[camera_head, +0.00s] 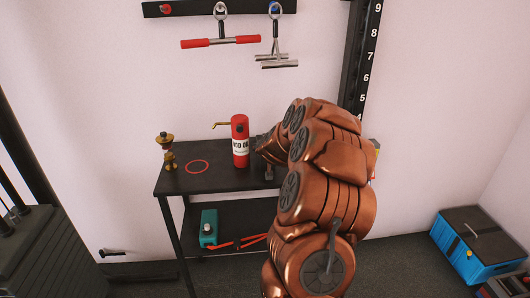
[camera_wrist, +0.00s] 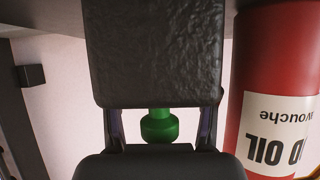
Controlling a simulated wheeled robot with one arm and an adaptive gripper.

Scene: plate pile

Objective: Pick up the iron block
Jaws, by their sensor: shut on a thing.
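The iron block (camera_wrist: 155,50) is a dark grey, rough-faced block filling the upper middle of the wrist view. My gripper (camera_wrist: 160,108) is shut on it, with a finger at each side of its near edge. In the head view my copper arm reaches over the table, and my gripper (camera_head: 267,158) is just right of the red oil can. The block cannot be made out clearly there, being mostly hidden by my arm. I cannot tell whether it touches the table.
The red oil can (camera_head: 240,142) stands close beside my gripper; it also shows in the wrist view (camera_wrist: 270,100). A brass object (camera_head: 167,150) and a red ring (camera_head: 197,167) are on the dark table (camera_head: 220,182). A green object (camera_wrist: 160,126) shows beyond the fingers.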

